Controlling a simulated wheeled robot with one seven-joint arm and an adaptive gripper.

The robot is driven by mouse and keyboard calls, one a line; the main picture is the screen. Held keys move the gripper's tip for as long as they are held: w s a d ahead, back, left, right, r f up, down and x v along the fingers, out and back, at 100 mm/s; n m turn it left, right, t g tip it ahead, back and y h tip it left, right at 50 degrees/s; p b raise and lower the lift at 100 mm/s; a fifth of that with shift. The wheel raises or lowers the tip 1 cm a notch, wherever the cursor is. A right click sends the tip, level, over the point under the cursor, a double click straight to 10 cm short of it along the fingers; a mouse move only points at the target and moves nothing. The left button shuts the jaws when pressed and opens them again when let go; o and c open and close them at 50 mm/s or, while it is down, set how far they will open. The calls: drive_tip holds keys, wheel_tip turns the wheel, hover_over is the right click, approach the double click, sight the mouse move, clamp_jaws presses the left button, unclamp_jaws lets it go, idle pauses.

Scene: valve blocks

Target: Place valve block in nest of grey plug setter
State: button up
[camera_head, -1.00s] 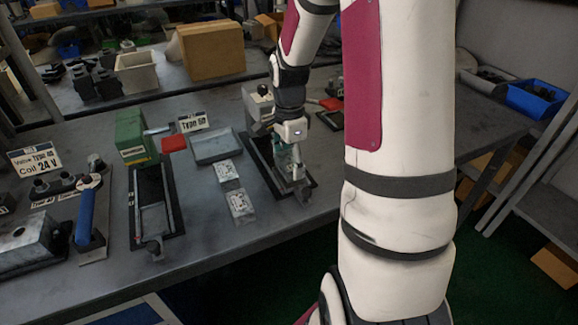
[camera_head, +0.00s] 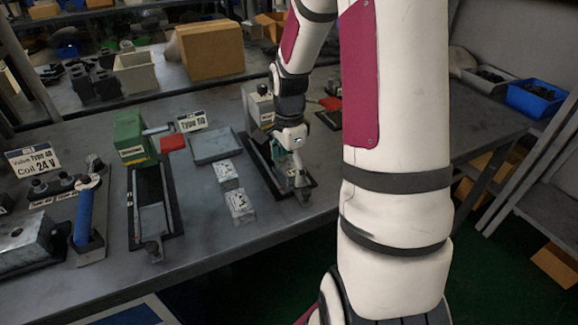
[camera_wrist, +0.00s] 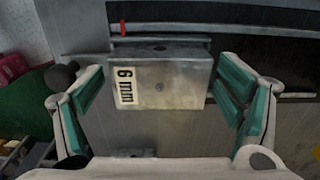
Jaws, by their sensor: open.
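A silver metal block with a white "6 mm" label (camera_wrist: 160,82) sits between my fingers in the wrist view; I take it for a valve block. My gripper (camera_wrist: 165,100) is open, with teal pads on both sides of the block and visible gaps to it. In the head view my gripper (camera_head: 294,172) is low over the front part of the grey plug setter (camera_head: 259,107), and it largely hides the nest. How fully the block is seated cannot be told. Two more silver blocks, a rear one (camera_head: 226,174) and a front one (camera_head: 240,206), lie left of this setter.
A shallow grey tray (camera_head: 213,146) and a "Type 50" sign (camera_head: 192,121) lie between the setters. A blue-handled tool (camera_head: 84,216) stands farther left.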

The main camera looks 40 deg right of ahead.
sight(289, 165)
wheel_tip(289, 165, up, 11)
drive_tip(key=p, duration=0.1)
drive_tip(key=s+a+r+n, duration=0.3)
drive_tip(key=a+r+n, duration=0.1)
drive_tip(key=a+r, duration=0.2)
drive_tip(key=s+a+r+n+t, duration=0.1)
drive_tip(key=s+a+n, duration=0.6)
drive_tip(key=s+n, duration=0.1)
drive_tip(key=s+a+r+n+t, duration=0.1)
drive_tip(key=s+a+r+n, duration=0.1)
drive_tip(key=s+a+n, duration=0.5)
drive_tip(key=s+n, duration=0.2)
drive_tip(key=s, duration=0.2)
drive_tip(key=shift+s+r, duration=0.2)
drive_tip(key=shift+s, duration=0.05)
